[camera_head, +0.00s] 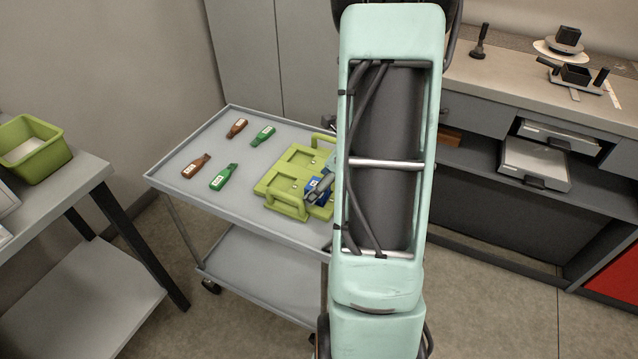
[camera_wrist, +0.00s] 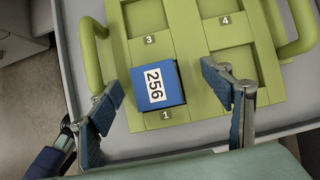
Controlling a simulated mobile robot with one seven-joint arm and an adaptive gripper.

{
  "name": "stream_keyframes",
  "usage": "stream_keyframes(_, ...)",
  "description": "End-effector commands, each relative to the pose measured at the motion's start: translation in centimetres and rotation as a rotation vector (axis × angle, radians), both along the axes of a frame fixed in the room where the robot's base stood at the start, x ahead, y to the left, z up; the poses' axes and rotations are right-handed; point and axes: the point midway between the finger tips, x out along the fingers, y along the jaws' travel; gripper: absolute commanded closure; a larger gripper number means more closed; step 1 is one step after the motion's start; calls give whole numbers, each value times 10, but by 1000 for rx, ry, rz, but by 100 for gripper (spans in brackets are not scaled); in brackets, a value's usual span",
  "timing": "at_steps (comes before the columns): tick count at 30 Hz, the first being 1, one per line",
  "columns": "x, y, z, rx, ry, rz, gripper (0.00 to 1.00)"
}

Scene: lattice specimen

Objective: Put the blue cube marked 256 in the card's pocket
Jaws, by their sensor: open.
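The blue cube marked 256 (camera_wrist: 155,86) sits at the compartment labelled 1 of the green card (camera_wrist: 188,45) in the wrist view. I cannot tell whether it is fully seated in that pocket. Compartments 3 and 4 look empty; the one beside the cube is partly hidden by a finger. My gripper (camera_wrist: 158,80) is open, with one finger on each side of the cube and visible gaps between. In the head view the card (camera_head: 283,187) lies on the cart, with the cube mostly hidden by my gripper (camera_head: 320,188).
The card has raised green handles (camera_wrist: 91,50) at its sides. Several brown and green bottle-shaped tags (camera_head: 223,177) lie on the grey cart (camera_head: 240,210), left of the card. A green bin (camera_head: 45,160) stands on the left table. A counter (camera_head: 520,95) with equipment stands at right.

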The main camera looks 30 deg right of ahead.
Motion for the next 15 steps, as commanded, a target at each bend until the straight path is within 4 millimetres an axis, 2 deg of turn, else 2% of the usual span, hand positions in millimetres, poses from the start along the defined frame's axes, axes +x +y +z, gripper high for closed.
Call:
stream_keyframes(8, 0, 1, 1, 1, 1, 1, 27)
stream_keyframes(15, -5, -2, 13, 1, 0, 0, 27)
